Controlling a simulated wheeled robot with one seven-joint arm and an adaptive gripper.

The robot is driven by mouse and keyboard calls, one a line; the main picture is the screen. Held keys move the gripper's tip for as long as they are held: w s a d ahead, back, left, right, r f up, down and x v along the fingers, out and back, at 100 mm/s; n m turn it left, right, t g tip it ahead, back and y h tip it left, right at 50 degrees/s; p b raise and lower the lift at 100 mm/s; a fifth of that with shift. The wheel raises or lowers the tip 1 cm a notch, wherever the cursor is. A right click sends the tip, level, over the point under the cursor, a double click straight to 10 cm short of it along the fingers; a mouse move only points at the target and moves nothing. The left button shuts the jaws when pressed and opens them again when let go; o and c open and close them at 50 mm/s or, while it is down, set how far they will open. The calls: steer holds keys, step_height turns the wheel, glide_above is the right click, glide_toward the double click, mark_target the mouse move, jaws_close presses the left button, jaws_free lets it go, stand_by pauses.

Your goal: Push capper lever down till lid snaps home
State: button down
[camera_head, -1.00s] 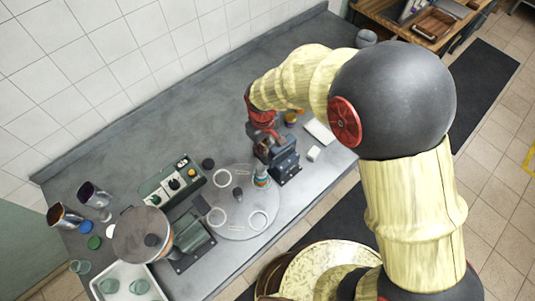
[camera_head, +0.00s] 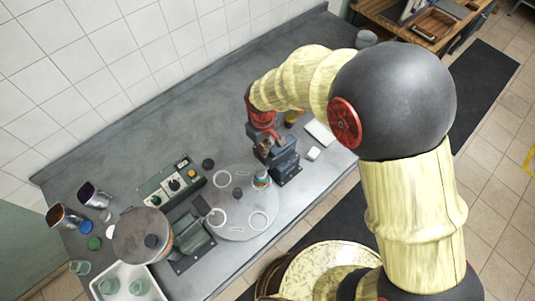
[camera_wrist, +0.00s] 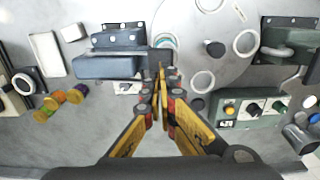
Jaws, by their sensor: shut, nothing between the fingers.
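The capper (camera_head: 284,163) is a dark blue-grey press at the right edge of the round turntable (camera_head: 240,228). In the wrist view its thick dark bar (camera_wrist: 105,67) lies in front of its bolted back plate. I cannot clearly tell the lever from the press head. A jar (camera_head: 262,180) with a coloured band stands at the capper on the turntable; its pale round top partly shows in the wrist view (camera_wrist: 165,40), behind my fingertips. My gripper (camera_wrist: 161,72) is shut and empty, its tips beside the bar's right end. Contact cannot be told.
A green control box (camera_head: 172,182) with knobs stands behind the turntable. A second station with a round hopper (camera_head: 140,236) is at left. Small orange and yellow pots (camera_wrist: 75,93) and a white block (camera_head: 313,153) lie near the capper. The back of the bench is clear.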

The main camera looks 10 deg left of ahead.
steer(key=shift+f, duration=0.15)
steer(key=shift+f+b, duration=0.65)
steer(key=shift+f, duration=0.35)
steer(key=shift+s+f+b, duration=0.15)
steer(key=shift+f+b, duration=0.85)
steer(key=shift+f, duration=0.45)
steer(key=shift+r, duration=0.2)
steer(key=shift+a+r+p, duration=0.1)
steer(key=shift+r+p, duration=1.4)
steer(key=shift+r, duration=0.9)
